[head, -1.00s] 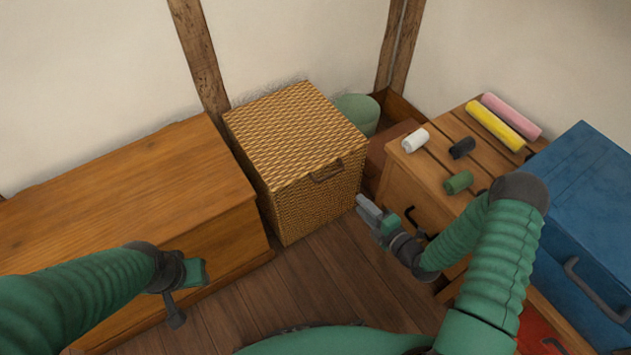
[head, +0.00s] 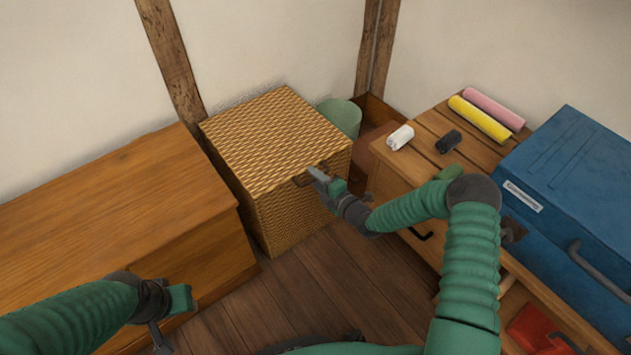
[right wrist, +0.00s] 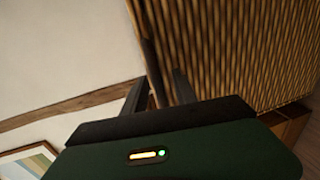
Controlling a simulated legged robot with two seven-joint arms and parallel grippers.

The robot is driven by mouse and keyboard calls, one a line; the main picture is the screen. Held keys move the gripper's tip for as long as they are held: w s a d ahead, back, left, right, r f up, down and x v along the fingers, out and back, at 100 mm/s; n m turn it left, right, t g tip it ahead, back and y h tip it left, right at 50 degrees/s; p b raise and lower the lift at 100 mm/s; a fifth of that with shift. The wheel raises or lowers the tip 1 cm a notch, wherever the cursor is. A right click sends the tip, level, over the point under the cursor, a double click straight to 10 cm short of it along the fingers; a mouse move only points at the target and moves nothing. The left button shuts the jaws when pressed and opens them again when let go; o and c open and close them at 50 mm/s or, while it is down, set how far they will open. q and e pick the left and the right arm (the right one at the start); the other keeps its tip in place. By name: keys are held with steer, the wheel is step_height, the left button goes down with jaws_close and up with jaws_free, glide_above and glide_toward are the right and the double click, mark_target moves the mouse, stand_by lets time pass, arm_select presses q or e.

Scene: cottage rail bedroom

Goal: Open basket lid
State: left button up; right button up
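The woven basket (head: 285,215) stands on the floor between two wooden chests, its lid (head: 265,135) lying closed on top. A brown handle (head: 302,181) sits at the lid's front edge, partly hidden by my right gripper. My right gripper (head: 316,174) is at this handle, its fingertips pointing left and overlapping it. In the right wrist view the fingers (right wrist: 160,88) are apart, with the basket's weave (right wrist: 230,50) and a dark strip close by. I cannot tell whether they touch the handle. My left gripper (head: 172,318) hangs low at left, away from the basket, its fingers unclear.
A long wooden chest (head: 100,200) stands left of the basket. At right a slatted wooden cabinet (head: 425,165) bears several rolls, beside a blue box (head: 570,180). A green bin (head: 342,117) is behind the basket. Wooden floor is clear in front.

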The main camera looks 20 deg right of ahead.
steer(key=c, duration=0.7)
jaws_close()
steer(key=shift+s+f, duration=0.15)
stand_by(0.6)
